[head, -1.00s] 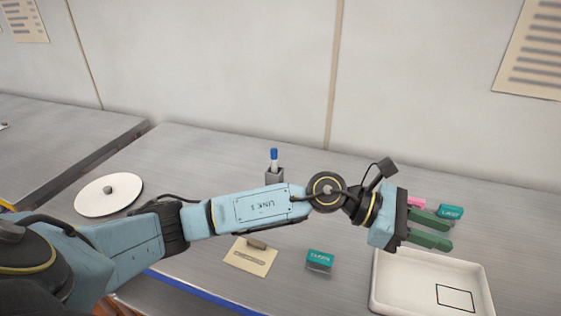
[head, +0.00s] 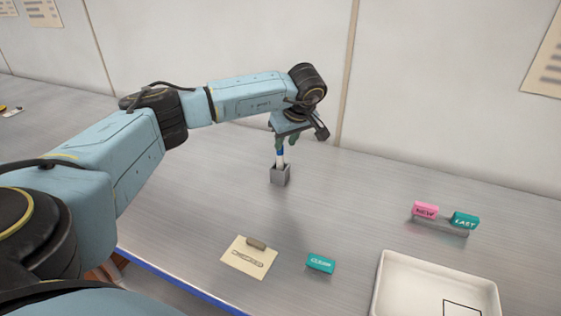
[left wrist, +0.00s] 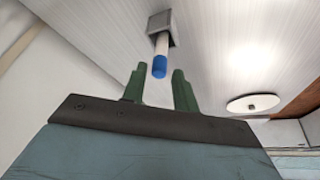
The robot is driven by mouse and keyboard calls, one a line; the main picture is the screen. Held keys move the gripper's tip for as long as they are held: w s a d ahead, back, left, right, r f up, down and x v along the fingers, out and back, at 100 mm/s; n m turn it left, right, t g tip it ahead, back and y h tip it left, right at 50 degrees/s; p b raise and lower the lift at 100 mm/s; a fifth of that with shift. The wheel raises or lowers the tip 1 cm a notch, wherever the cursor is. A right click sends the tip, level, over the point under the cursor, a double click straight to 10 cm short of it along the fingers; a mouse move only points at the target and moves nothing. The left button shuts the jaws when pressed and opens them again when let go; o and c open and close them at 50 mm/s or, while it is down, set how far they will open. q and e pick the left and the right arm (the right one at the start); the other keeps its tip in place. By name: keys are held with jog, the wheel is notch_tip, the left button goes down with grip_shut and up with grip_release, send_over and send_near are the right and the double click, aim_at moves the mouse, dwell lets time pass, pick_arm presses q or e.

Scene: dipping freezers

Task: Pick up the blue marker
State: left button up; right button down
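The blue marker (head: 280,157) stands upright in a small grey holder (head: 281,175) on the metal table, its white body and blue end showing. It also shows in the left wrist view (left wrist: 160,62), with its blue end toward my fingers. My left gripper (head: 286,141) is above the holder, pointing down at the marker's top. In the left wrist view its green fingers (left wrist: 158,78) are open, one on each side of the marker's blue end. A gap shows between each finger and the marker. My right gripper is not in view.
A white tray (head: 392,282) lies at the front right. A pink block (head: 425,210) and a teal block (head: 465,220) sit on a grey stand behind it. A teal block (head: 320,263) and a beige card (head: 238,262) lie in front. A white disc (left wrist: 252,103) shows in the wrist view.

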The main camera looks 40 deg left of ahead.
aim_at(282, 152)
pick_arm(q)
jog(key=x, duration=0.8)
jog(key=shift+s+f, duration=0.1)
grip_shut()
